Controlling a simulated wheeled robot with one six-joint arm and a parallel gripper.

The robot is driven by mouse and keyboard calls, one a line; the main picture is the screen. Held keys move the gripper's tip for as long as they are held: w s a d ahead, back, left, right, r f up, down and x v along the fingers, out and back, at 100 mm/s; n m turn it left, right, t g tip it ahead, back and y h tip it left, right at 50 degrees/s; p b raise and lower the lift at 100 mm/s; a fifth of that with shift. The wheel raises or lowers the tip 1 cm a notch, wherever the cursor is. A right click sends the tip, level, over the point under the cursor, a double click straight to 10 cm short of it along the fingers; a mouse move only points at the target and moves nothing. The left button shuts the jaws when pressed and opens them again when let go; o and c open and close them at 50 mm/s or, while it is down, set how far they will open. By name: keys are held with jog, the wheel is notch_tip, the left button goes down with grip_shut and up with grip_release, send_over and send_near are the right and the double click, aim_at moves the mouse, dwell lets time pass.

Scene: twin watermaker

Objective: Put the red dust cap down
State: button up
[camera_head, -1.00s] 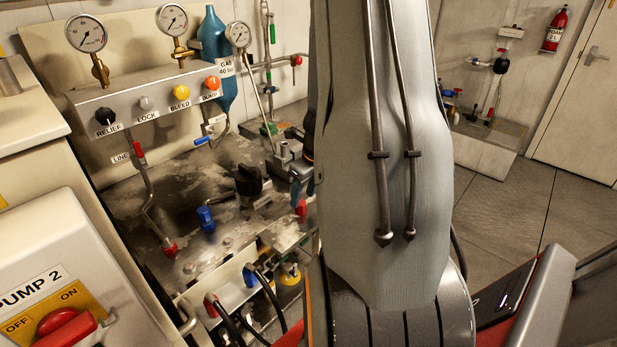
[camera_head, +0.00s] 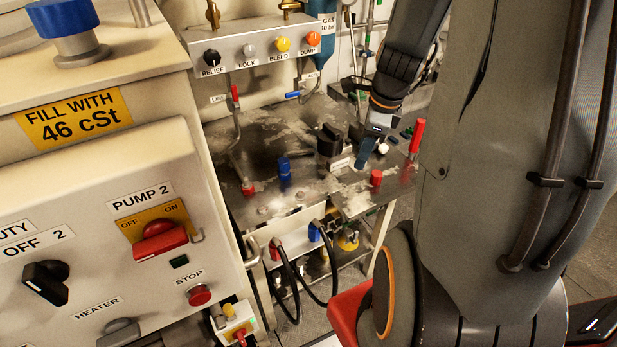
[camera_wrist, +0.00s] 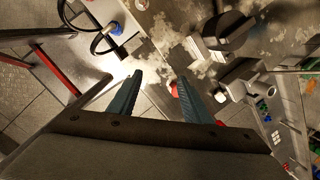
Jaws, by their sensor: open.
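The red dust cap (camera_head: 376,178) stands on the worn metal bench top (camera_head: 350,203) near its front right edge. In the wrist view the red cap (camera_wrist: 174,89) shows between my fingers, close to the right one and partly hidden by it. My gripper (camera_head: 364,152) is open and empty, above and behind the cap in the head view and apart from it. In the wrist view my gripper's two blue-grey fingers (camera_wrist: 160,76) are spread wide over the bench edge.
A black knob (camera_head: 329,140) and a blue cap (camera_head: 284,168) stand left on the bench. A red-handled lever (camera_head: 417,135) rises to the right. Hoses (camera_head: 293,290) hang below the front edge. The pump panel (camera_head: 90,225) fills the left foreground.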

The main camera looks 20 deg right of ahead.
jog(key=s+a+r+n, duration=0.1)
jog(key=s+a+n, duration=0.2)
jog(key=a+n, duration=0.7)
jog(key=s+a+r+n+g, duration=0.1)
jog(key=s+a+n, duration=0.2)
jog(key=a+n, duration=0.6)
jog(key=n, duration=0.7)
jog(key=shift+s+a+r+h, duration=0.25)
jog(key=shift+s+a+h, duration=0.05)
jog(key=shift+a, duration=0.05)
jog(key=shift+f, duration=0.2)
